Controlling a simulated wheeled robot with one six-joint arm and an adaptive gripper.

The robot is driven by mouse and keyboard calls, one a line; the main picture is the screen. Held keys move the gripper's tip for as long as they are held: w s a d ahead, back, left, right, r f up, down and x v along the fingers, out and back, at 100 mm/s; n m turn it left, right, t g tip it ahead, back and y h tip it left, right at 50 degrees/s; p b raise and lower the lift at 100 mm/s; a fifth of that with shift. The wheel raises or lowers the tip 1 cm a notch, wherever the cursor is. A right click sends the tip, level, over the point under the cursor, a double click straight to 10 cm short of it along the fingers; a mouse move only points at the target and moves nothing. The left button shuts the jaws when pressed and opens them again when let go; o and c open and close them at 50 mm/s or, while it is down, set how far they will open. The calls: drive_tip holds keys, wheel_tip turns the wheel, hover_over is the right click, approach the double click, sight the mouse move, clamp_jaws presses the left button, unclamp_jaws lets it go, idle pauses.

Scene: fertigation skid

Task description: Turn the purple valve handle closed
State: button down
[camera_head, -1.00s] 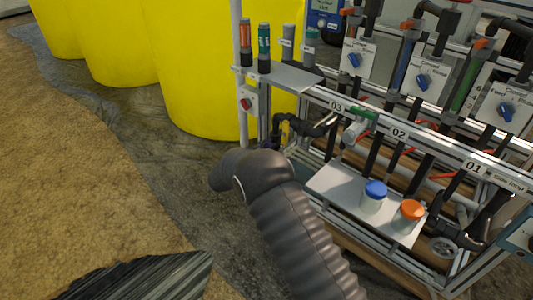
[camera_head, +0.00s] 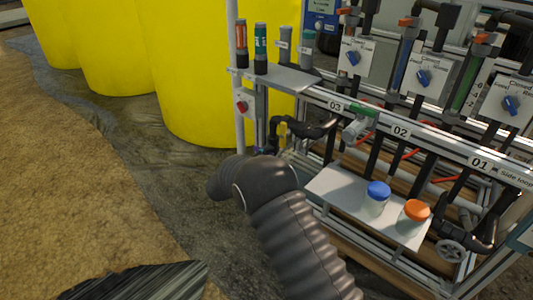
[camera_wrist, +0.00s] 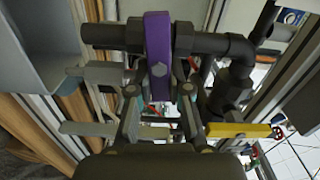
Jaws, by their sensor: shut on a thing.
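The purple valve handle (camera_wrist: 158,52) is a flat upright bar in the upper middle of the wrist view, with a hex bolt on its face. It sits across a dark horizontal pipe. My gripper (camera_wrist: 159,92) has one finger on each side of the handle's lower end and is shut on it. In the head view my dark ribbed arm reaches toward the left end of the skid; my gripper and the purple handle cannot be made out there.
A yellow handle (camera_wrist: 236,130) lies right of my gripper, near dark pipe elbows (camera_wrist: 232,88). A grey panel (camera_wrist: 45,45) stands at left. In the head view a shelf (camera_head: 330,187) holds blue-capped and orange-capped jars; yellow tanks (camera_head: 190,70) stand behind. Open floor lies at left.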

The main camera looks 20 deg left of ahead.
drive_tip(key=shift+f+m, duration=0.1)
drive_tip(key=shift+m, duration=0.5)
drive_tip(key=c, duration=1.1)
unclamp_jaws()
drive_tip(key=v, duration=1.2)
drive_tip(key=shift+f, duration=0.1)
